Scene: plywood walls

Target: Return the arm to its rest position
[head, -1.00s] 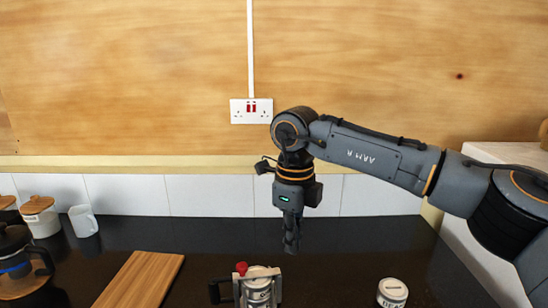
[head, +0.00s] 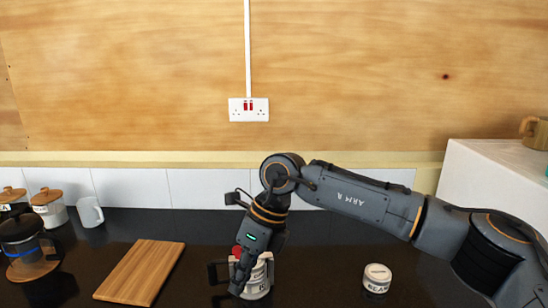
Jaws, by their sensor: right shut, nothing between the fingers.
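My right arm comes in from the right and bends down at its wrist. My right gripper (head: 236,287) points down and is shut, with nothing between its fingers. In the picture it overlaps the left part of a white canister-like object (head: 260,278) with dark handles and a red top (head: 237,250). I cannot tell whether the fingers touch it. Part of that object is hidden behind the gripper. My left gripper is not in view.
A wooden board (head: 140,272) lies left of the gripper. A round white tin (head: 377,278) stands to the right. A kettle or press (head: 22,240), lidded jars (head: 49,208) and a white mug (head: 89,212) stand at far left. A white cabinet (head: 490,190) stands at right. Dark counter is clear at back.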

